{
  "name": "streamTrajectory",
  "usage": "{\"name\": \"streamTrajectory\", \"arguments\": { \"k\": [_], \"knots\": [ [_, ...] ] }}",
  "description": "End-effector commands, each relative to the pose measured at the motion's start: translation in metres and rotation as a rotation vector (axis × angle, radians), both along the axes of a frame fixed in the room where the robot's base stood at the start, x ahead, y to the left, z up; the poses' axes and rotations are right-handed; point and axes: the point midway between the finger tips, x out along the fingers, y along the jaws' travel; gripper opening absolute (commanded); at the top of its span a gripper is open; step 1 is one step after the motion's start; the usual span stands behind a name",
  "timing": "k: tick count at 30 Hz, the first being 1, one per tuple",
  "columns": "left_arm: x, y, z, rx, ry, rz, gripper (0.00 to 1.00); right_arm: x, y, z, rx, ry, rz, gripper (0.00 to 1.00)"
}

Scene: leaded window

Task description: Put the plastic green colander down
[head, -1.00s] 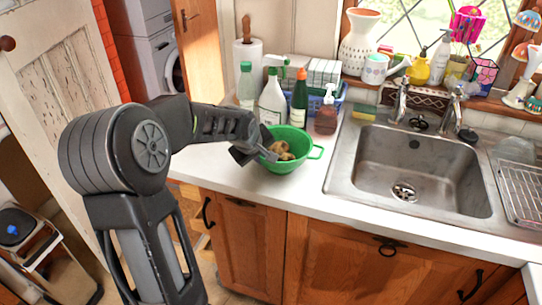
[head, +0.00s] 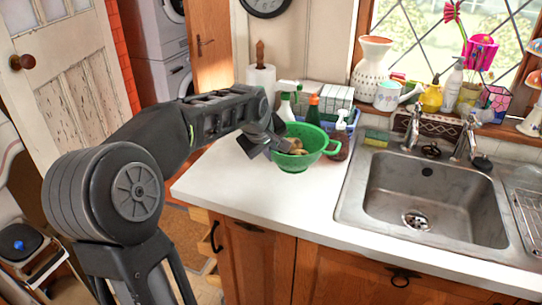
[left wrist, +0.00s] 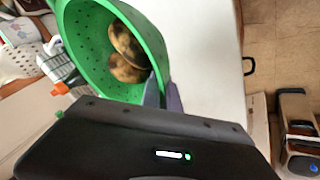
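The green plastic colander (head: 309,163) appears held above the white counter, in front of the bottles, with its round handle to the right. Brownish, potato-like items (head: 295,147) lie inside it; they also show in the left wrist view (left wrist: 127,52). My left gripper (head: 278,147) is shut on the colander's near-left rim; in the left wrist view its fingers (left wrist: 163,95) pinch the green wall (left wrist: 88,40). The colander's underside and any gap to the counter are hard to judge. My right gripper is in neither view.
Bare white counter (head: 270,196) lies in front of and left of the colander. The steel sink (head: 435,190) is to the right. A soap bottle (head: 342,130), spray bottles and a blue basket (head: 352,120) stand close behind the colander.

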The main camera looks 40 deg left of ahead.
Motion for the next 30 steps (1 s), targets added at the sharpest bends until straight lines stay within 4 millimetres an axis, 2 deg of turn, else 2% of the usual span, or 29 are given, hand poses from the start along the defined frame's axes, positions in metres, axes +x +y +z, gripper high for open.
{"name": "streamTrajectory", "arguments": {
  "k": [12, 17, 23, 26, 30],
  "knots": [
    [0.001, -0.001, 0.001, 0.001, -0.003, -0.004, 0.00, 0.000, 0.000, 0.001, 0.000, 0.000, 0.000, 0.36],
    [0.004, -0.013, -0.002, -0.001, -0.001, -0.061, 0.00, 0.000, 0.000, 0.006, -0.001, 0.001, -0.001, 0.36],
    [0.014, -0.055, -0.013, -0.003, 0.000, -0.266, 0.00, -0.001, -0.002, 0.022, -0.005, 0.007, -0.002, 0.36],
    [0.019, -0.087, -0.021, -0.006, 0.000, -0.422, 0.00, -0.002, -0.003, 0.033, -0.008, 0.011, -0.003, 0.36],
    [0.022, -0.141, -0.032, -0.009, 0.001, -0.677, 0.00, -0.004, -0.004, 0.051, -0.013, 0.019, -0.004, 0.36]
  ]
}}
